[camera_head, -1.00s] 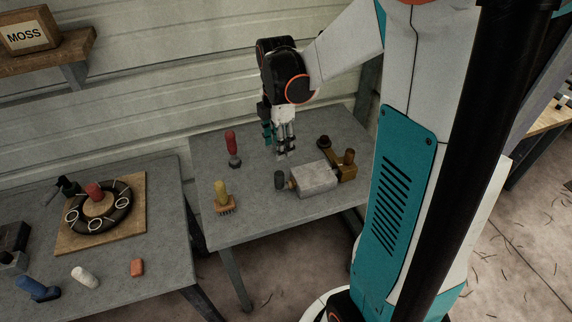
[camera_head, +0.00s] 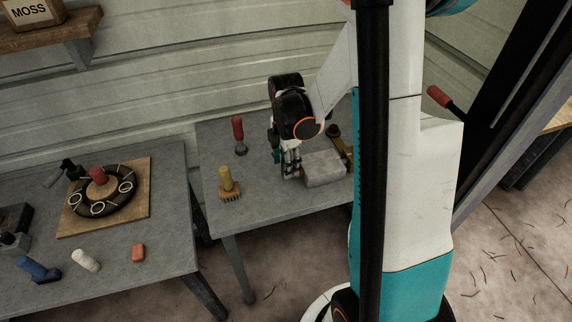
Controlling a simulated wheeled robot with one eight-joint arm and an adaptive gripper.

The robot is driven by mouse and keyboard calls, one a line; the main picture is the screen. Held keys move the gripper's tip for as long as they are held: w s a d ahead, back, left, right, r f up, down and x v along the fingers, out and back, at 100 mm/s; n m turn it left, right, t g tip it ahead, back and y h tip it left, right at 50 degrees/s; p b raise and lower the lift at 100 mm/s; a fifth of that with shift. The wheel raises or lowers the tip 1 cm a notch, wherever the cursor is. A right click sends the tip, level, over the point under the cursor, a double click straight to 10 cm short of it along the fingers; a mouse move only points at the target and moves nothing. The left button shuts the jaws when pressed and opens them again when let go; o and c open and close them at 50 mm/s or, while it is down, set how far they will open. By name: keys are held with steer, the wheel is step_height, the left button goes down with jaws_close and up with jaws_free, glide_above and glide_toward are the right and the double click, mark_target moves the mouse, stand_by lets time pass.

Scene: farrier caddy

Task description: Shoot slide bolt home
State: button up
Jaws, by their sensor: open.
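A grey block (camera_head: 323,169) lies on the right-hand table, with a brass-coloured part (camera_head: 347,152) at its right, partly behind my arm. I cannot clearly make out a slide bolt; it may belong to this block assembly. My gripper (camera_head: 290,174) points down at the left end of the block, its fingers low over the table. It is open, and I see nothing held in it. I cannot tell whether the fingers touch the block. The block's left end and the small dark cylinder seen there earlier are hidden.
A red-handled tool (camera_head: 238,134) and a yellow-handled brush (camera_head: 228,184) stand left of my gripper. A dark knob (camera_head: 333,131) is behind the block. The left table (camera_head: 165,240) holds a black ring on a board (camera_head: 142,212) and small tools. A gap separates the tables.

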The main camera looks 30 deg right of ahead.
steer(key=shift+f, duration=0.15)
steer(key=shift+c, duration=0.2)
jaws_close()
steer(key=shift+s+d, duration=0.25)
steer(key=shift+d, duration=0.55)
steer(key=shift+s+d, duration=0.25)
steer(key=shift+d, duration=0.55)
steer(key=shift+o, duration=0.2)
jaws_free()
steer(key=shift+d, duration=0.1)
step_height(320, 180, up, 12)
